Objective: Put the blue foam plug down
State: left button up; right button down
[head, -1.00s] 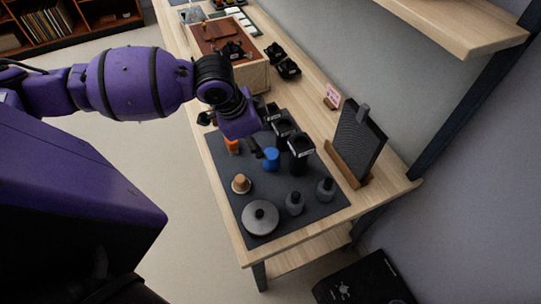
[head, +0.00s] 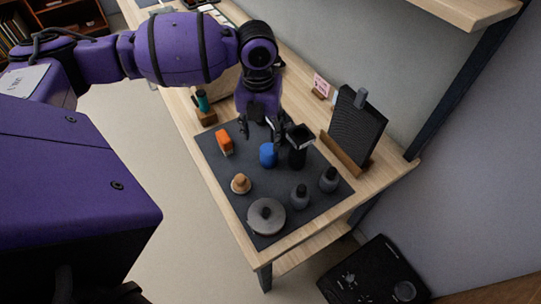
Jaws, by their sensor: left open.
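The blue foam plug (head: 267,155) stands on the dark grey mat (head: 228,178) on the wooden table. My left gripper (head: 262,131) is open, just behind and above the plug in the head view, with its fingers spread. Nothing shows between the fingers, and the plug looks clear of them, though the exact gap is hard to tell. My right gripper is not in view.
A black labelled container (head: 298,152) stands close right of the plug. A black panel (head: 355,128) stands behind.

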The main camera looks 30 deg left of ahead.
aim_at(267, 148)
pick_arm(q)
jog(key=shift+d+f+m, duration=0.1)
jog(key=shift+m, duration=0.5)
jog(key=shift+f, duration=0.35)
jog(key=f, duration=0.4)
jog(key=w+f, duration=0.1)
jog(key=f, duration=0.1)
jog(key=shift+w+d+f, duration=0.1)
jog(key=shift+d+f, duration=0.2)
jog(key=shift+f, duration=0.1)
jog(key=shift+c, duration=0.6)
jog(key=c, duration=0.7)
jog(key=shift+o, duration=0.2)
jog(key=shift+r, duration=0.15)
